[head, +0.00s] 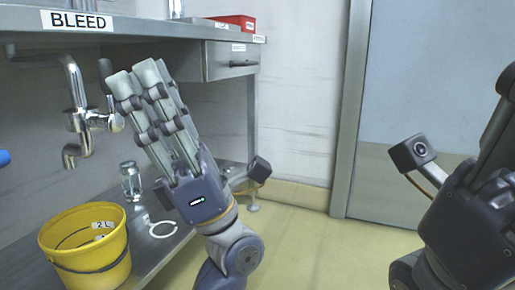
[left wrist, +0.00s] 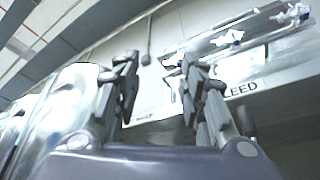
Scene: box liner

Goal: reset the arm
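My left gripper (head: 135,80) is raised in front of the bench in the head view, fingers pointing up. In the left wrist view, its two fingers (left wrist: 158,65) stand apart with nothing between them, so it is open and empty. My right gripper (head: 500,130) is at the right edge of the head view. It is partly cut off, and I cannot tell whether it is open or shut.
A steel bench with a "BLEED" label (head: 77,21) and a tap (head: 76,100) is at the left. A yellow bucket (head: 85,262), glass jar (head: 130,182) and white ring (head: 163,229) are on the lower shelf. A red box (head: 238,21) is on top. Floor is clear ahead.

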